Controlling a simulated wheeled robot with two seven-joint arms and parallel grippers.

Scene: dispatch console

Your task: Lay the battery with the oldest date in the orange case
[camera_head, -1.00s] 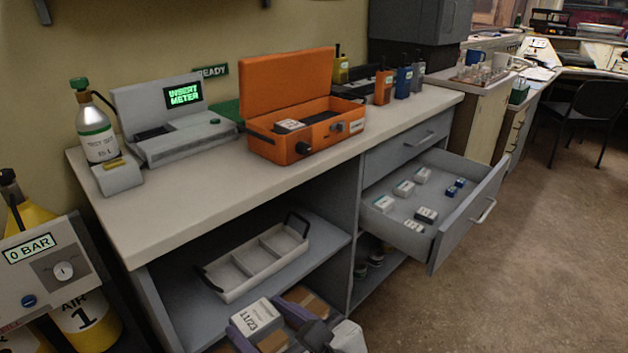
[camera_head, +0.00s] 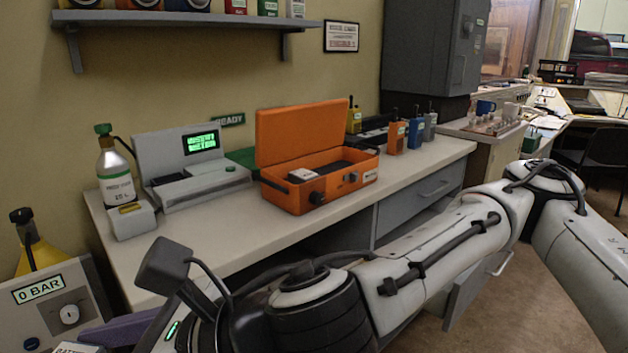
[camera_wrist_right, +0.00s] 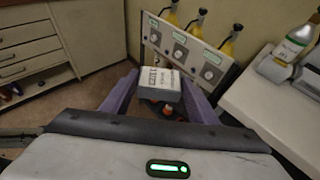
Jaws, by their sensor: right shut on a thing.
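My right gripper (camera_wrist_right: 160,82) is shut on a grey battery (camera_wrist_right: 158,95) with a white label, held between its purple fingers in the right wrist view. The label's date is too small to read now; in the earlier head view it reads 11/23. In the head view only part of a purple finger and an edge of the battery (camera_head: 80,348) show at the bottom left. The orange case (camera_head: 285,195) stands open on the counter, its lid up at the back. A white-topped block (camera_head: 302,175) lies in its left part; the right part looks dark. My left gripper is out of view.
A grey meter console (camera_head: 205,185) and a test gas bottle (camera_head: 115,175) stand left of the case. Handheld radios (camera_head: 396,137) stand to its right. A wall shelf (camera_head: 190,20) hangs above. My right arm crosses the front, hiding most of the open drawer. The counter's front strip is clear.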

